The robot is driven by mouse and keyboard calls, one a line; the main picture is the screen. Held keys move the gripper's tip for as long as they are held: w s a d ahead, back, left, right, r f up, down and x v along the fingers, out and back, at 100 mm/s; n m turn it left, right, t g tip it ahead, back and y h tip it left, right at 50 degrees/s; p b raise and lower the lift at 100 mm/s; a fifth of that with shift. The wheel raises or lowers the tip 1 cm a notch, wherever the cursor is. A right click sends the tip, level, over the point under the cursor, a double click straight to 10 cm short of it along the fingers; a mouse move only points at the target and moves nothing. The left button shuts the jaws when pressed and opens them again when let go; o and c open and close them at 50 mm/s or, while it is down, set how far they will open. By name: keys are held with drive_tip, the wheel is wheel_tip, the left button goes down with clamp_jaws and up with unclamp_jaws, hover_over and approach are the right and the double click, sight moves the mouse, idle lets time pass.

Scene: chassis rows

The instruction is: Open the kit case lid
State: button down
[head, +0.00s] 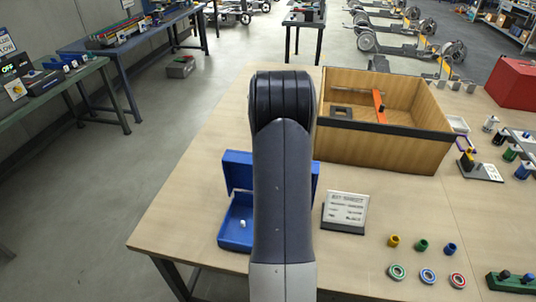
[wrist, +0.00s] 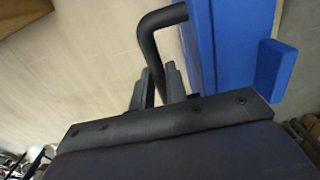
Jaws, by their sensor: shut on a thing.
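The blue kit case (head: 235,238) stands on the table, partly hidden behind my arm. Its lid (head: 238,167) is raised and stands roughly upright at the back of the case. A small white item (head: 243,223) lies inside. In the wrist view the blue lid (wrist: 228,45) fills the upper right, with a black bent handle (wrist: 152,38) on it. My gripper (wrist: 158,86) is shut on the handle, with a finger on either side. My arm hides the gripper in the head view.
A sign card (head: 346,210) stands right of the case. A large wooden box (head: 385,150) stands behind it. Coloured caps and rings, including a blue ring (head: 428,276), lie at the front right. The table (head: 185,215) is bare left of the case.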

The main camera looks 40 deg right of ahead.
drive_tip(key=w+d+f, duration=0.2)
drive_tip(key=w+d, duration=0.1)
drive_tip(key=d, duration=0.2)
drive_tip(key=shift+f+p, duration=0.35)
drive_tip(key=shift+f, duration=0.05)
drive_tip(key=shift+w+d+f, duration=0.2)
drive_tip(key=shift+w+d, duration=0.05)
drive_tip(key=shift+d, duration=0.2)
drive_tip(key=c, duration=1.5)
unclamp_jaws()
drive_tip(key=shift+w+d+f, duration=0.15)
drive_tip(key=shift+d, duration=0.05)
drive_tip(key=shift+o, duration=0.5)
drive_tip(key=shift+w+d+f, duration=0.1)
drive_tip(key=shift+d, duration=0.05)
drive_tip(key=shift+r, duration=0.2)
wheel_tip(320, 180, up, 10)
drive_tip(key=a+b, duration=0.1)
drive_tip(key=b, duration=0.1)
drive_tip(key=shift+s+r, duration=0.2)
drive_tip(key=shift+r, duration=0.05)
